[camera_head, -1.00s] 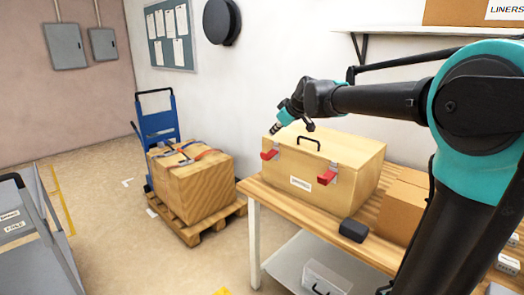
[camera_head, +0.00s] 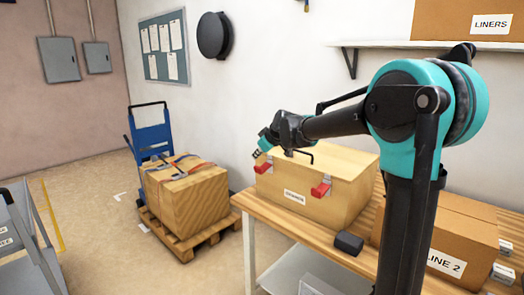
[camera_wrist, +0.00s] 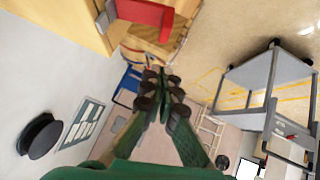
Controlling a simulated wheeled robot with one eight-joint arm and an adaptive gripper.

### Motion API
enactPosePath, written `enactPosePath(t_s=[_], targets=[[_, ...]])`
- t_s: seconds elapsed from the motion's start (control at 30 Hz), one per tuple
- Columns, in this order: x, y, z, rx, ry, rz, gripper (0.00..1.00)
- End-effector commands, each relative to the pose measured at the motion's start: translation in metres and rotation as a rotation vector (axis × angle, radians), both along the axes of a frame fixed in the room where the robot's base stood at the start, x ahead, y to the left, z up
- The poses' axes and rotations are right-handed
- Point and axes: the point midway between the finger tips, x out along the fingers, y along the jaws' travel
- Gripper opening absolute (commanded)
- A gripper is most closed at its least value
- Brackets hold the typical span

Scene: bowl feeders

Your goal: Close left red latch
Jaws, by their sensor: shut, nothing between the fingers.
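The wooden box (camera_head: 330,190) stands on the workbench with its lid down and a black handle on top. The left red latch (camera_head: 263,166) is on its front, near the left end; the right red latch (camera_head: 321,188) is further right. In the wrist view the red handle of one latch (camera_wrist: 146,14) juts out from the box front (camera_wrist: 62,16) at the top edge. My gripper (camera_head: 258,153) is just above and slightly left of the left latch in the head view. In the wrist view its fingers (camera_wrist: 163,95) are together and empty, apart from the latch.
A black block (camera_head: 349,243) lies on the workbench (camera_head: 290,223) in front of the box. Cardboard boxes (camera_head: 447,235) stand to the right. A strapped crate (camera_head: 187,200) on a pallet stands left of the bench, and a grey cart (camera_head: 30,250) is at far left.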

Motion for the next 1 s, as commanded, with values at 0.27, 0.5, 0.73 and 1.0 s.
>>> enactPosePath(t_s=[0.27, 0.5, 0.73, 1.0], targets=[[0.008, -0.005, -0.034, 0.000, -0.001, -0.001, 0.00], [0.009, -0.006, -0.040, 0.000, -0.001, -0.001, 0.00], [0.009, -0.006, -0.040, 0.000, -0.001, -0.001, 0.00], [0.007, -0.004, -0.044, -0.026, -0.033, 0.001, 0.00]])
